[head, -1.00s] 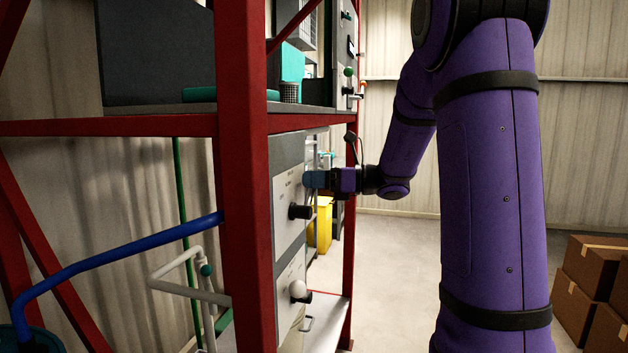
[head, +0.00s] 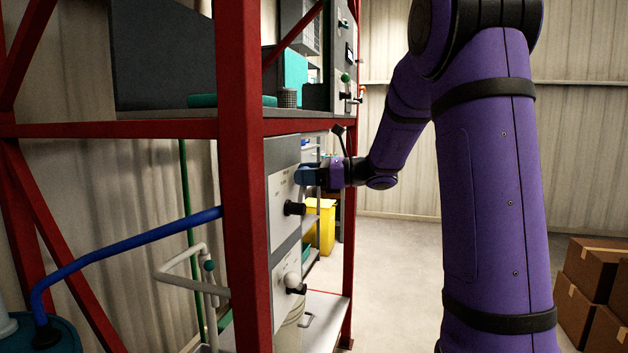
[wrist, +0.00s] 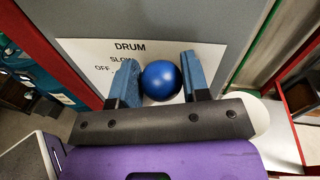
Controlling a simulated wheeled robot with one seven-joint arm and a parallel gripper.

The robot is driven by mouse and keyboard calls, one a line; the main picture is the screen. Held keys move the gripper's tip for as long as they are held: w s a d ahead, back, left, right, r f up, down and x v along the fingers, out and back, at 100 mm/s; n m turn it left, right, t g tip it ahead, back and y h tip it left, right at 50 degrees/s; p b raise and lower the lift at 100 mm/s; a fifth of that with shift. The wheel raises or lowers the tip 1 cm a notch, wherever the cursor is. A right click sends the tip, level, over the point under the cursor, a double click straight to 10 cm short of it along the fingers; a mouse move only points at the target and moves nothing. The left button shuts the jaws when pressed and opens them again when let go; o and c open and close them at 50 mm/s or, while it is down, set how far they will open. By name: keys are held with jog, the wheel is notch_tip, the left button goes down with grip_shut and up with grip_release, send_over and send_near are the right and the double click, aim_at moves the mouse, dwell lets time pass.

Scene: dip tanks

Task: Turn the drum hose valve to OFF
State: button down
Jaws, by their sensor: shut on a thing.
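The drum hose valve handle ends in a blue ball knob (wrist: 161,82), seen in the wrist view against a white label plate (wrist: 130,47). The plate reads DRUM, with SLOW and OFF at its left. My gripper (wrist: 160,88) has its two blue fingers on either side of the knob and is shut on it. The knob sits right of the OFF mark; the rest of the lever and part of the label are hidden. In the head view my gripper (head: 304,176) is at the upper part of the grey panel (head: 284,155), and the knob cannot be made out there.
A black knob (head: 294,208) and a white ball handle (head: 292,281) are lower on the panel. A red rack post (head: 243,200) stands left of it. A blue hose (head: 130,246) runs to a drum at lower left. Cardboard boxes (head: 592,275) stand right; floor between is clear.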

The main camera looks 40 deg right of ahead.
aim_at(275, 193)
jog(key=n, duration=0.1)
jog(key=s+a+n+h, duration=0.1)
jog(key=shift+s+a+r+n, duration=0.1)
jog(key=shift+a+r+n, duration=0.15)
jog(key=shift+r+n, duration=0.1)
jog(key=s+a+n, duration=0.1)
jog(key=a+n, duration=0.1)
jog(key=n, duration=0.1)
jog(key=shift+s+r+h, duration=0.1)
jog(key=shift+s+h, duration=0.25)
jog(key=shift+h, duration=0.05)
jog(key=a+n, duration=0.1)
jog(key=s+a+n, duration=0.1)
jog(key=n, duration=0.1)
jog(key=shift+s+f+h, duration=0.3)
jog(key=shift+f, duration=0.05)
jog(key=shift+s+a+f+n+t+h, duration=0.2)
jog(key=shift+s+a+f+n, duration=0.1)
jog(key=shift+n, duration=0.2)
jog(key=shift+s+a+f+n+t+h, duration=0.1)
jog(key=shift+s+a+f+n+t, duration=0.15)
jog(key=shift+n, duration=0.2)
jog(key=shift+s+a+f+n+h, duration=0.3)
jog(key=shift+a+f+n, duration=0.15)
jog(key=shift+n, duration=0.45)
jog(key=shift+a, duration=0.1)
jog(key=c, duration=0.6)
grip_release()
